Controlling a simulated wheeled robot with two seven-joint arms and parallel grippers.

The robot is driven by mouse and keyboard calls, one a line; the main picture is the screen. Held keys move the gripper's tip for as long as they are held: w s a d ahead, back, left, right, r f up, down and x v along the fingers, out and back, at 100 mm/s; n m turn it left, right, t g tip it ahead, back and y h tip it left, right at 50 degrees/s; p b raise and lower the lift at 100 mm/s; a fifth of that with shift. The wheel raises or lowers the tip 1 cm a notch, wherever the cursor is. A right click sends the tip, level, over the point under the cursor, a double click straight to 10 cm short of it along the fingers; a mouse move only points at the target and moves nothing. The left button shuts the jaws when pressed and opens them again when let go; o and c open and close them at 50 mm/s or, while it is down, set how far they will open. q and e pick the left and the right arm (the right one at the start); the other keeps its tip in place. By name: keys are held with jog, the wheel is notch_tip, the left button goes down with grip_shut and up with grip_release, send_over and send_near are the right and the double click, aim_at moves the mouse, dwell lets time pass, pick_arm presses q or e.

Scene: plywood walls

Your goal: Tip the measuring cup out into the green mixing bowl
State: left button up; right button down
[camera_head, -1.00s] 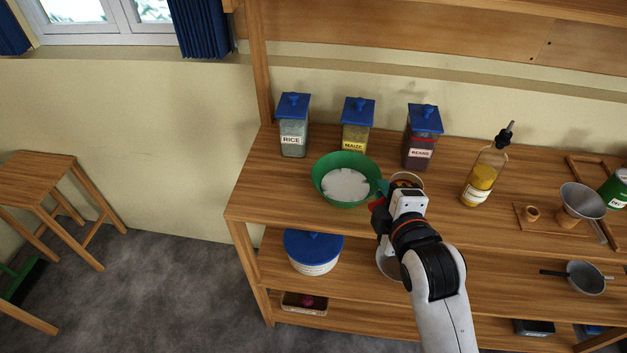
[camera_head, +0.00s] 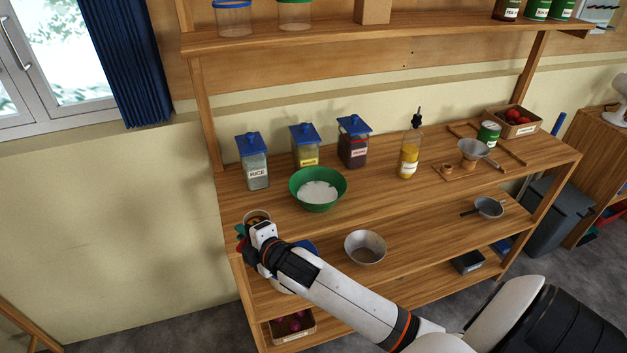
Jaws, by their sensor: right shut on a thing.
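The green mixing bowl (camera_head: 296,194) stands upright on the top board of the wooden shelf unit, with white matter inside. My right gripper (camera_head: 254,228) is at the board's left front corner, to the left of and nearer than the bowl. It is shut on a small round cup (camera_head: 257,216), which I take to be the measuring cup. The cup's rim shows just beyond the jaws and is apart from the bowl. The gripper hides most of the cup, so its contents and tilt are hard to tell. My left gripper is not in view.
Blue-lidded jars of rice (camera_head: 257,175), maize (camera_head: 306,148) and beans (camera_head: 352,146) stand behind the bowl. An oil bottle (camera_head: 408,158) stands to the right. A metal bowl (camera_head: 365,247) is on the board below.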

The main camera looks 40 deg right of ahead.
jog(key=shift+h, duration=0.3)
jog(key=w+d, duration=0.1)
jog(key=d, duration=0.2)
jog(key=w+d+f+p, duration=0.1)
jog(key=w+d, duration=0.1)
jog(key=d, duration=0.1)
jog(key=w+d+f, duration=0.1)
jog(key=d, duration=0.2)
jog(key=shift+w+f, duration=0.15)
jog(key=shift+w, duration=0.1)
jog(key=shift+w+d, duration=0.15)
jog(key=shift+d, duration=0.1)
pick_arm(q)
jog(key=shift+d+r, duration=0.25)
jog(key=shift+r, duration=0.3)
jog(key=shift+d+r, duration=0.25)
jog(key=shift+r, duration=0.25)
pick_arm(e)
jog(key=shift+d+m, duration=0.2)
jog(key=shift+m, duration=0.1)
pick_arm(q)
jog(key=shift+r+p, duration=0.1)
jog(key=shift+p, duration=0.25)
